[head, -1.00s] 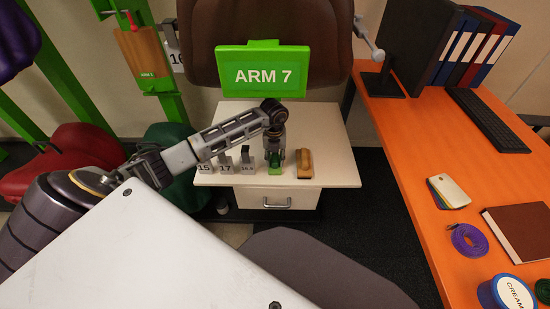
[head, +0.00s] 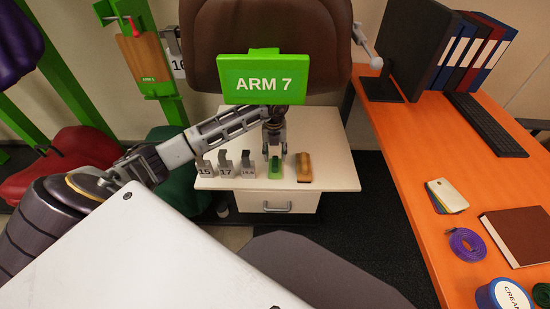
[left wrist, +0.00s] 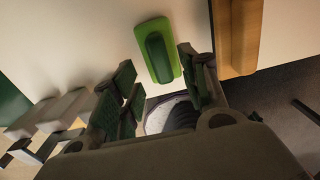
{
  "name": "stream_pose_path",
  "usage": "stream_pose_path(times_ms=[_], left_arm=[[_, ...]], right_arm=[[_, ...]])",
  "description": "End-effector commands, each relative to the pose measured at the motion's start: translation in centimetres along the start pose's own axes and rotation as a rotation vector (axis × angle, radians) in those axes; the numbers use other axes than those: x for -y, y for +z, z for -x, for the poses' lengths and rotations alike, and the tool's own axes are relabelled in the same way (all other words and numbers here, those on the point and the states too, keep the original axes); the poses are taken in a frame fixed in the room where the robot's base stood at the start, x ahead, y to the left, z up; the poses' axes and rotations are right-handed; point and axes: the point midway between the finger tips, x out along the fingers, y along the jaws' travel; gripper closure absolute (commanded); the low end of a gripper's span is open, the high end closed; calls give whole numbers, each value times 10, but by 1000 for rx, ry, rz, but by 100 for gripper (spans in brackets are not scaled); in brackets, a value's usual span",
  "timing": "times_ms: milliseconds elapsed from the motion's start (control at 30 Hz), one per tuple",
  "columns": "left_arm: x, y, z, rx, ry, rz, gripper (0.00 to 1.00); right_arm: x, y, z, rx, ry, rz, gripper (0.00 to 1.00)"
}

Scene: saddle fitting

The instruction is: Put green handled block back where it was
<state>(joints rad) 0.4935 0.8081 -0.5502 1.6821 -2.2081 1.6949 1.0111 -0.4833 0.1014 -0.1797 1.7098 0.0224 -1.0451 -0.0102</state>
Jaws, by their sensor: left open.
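The green handled block (head: 275,170) rests on the white cabinet top (head: 330,145), between the small numbered pieces on its left and the brown handled block (head: 304,167) on its right. My left gripper (head: 275,156) is open and empty, just behind and above the green block, fingers pointing down. In the left wrist view the green block (left wrist: 158,52) lies beyond the open fingertips, apart from them, and the brown block (left wrist: 238,35) is at the right. My right gripper is not in view.
Small grey pieces marked 15 (head: 204,168) and 17 (head: 225,166), and another (head: 248,166), stand in a row left of the green block. The green ARM 7 sign (head: 263,79) hangs close above my arm. The cabinet top is clear right of the brown block.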

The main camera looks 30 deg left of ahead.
Motion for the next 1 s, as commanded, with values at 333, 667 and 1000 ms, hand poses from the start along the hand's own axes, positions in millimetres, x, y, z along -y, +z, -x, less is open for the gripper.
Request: stream_pose_path(times_ms=[333,667,1000], left_arm=[[0,1,51,2,0,0,56],[0,0,68,0,1,-1,56],[0,0,67,0,1,0,56]], right_arm=[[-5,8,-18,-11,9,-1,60],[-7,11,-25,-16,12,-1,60],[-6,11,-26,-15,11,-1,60]])
